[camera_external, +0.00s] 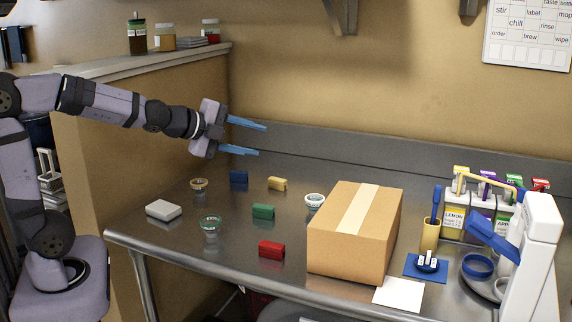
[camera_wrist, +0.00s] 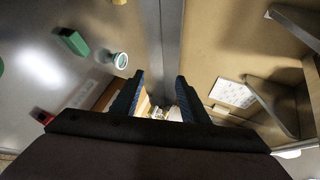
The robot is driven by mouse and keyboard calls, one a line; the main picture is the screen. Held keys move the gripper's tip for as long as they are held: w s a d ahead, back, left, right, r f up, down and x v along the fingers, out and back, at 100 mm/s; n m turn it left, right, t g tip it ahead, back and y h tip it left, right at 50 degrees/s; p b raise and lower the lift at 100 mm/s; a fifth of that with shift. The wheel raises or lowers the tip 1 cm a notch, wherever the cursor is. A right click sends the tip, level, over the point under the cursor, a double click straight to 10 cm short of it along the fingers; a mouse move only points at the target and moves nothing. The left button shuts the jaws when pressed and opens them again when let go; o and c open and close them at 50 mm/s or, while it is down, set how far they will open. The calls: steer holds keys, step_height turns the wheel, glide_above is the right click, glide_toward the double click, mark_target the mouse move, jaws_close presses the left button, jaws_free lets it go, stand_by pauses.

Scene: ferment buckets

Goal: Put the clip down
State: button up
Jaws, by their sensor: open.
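My gripper (camera_external: 262,140) is at the upper left of the external view, raised above the steel table, with its two blue fingers apart. Nothing shows between the fingers, and in the wrist view the gripper (camera_wrist: 160,78) looks empty too. Small clip-like blocks rest on the table: a blue one (camera_external: 238,178), a yellow one (camera_external: 278,183), a green one (camera_external: 263,211) and a red one (camera_external: 271,250). The green block (camera_wrist: 74,41) also shows in the wrist view. I cannot tell which of them is the task's clip.
A cardboard box (camera_external: 334,232) stands right of the blocks. Farther right are a blue holder (camera_external: 425,267), a yellow cup (camera_external: 430,236) and a white stand (camera_external: 541,240). A wall ledge (camera_external: 130,66) is at left.

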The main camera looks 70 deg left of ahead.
steer(key=w+d+r+m+t+h+b, duration=0.2)
steer(key=m+h+b, duration=0.15)
steer(key=m, duration=0.35)
steer(key=m+g+h+b, duration=0.5)
steer(key=m+h+b, duration=0.55)
steer(key=m, duration=1.15)
glide_above(269, 243)
steer(key=s+a+b, duration=0.2)
steer(key=s+a, duration=0.2)
steer(key=s, duration=0.1)
step_height(269, 243, down, 11)
steer(key=y, duration=0.2)
steer(key=shift+g, duration=0.3)
step_height(269, 243, down, 8)
steer(key=shift+f+p, duration=0.15)
steer(key=shift+p, duration=0.25)
steer(key=shift+d+f, duration=0.15)
steer(key=shift+f, duration=0.05)
steer(key=shift+a+x, duration=0.2)
steer(key=shift+x, duration=3.4)
steer(key=shift+w+f, duration=0.1)
steer(key=shift+w, duration=0.05)
jaws_close()
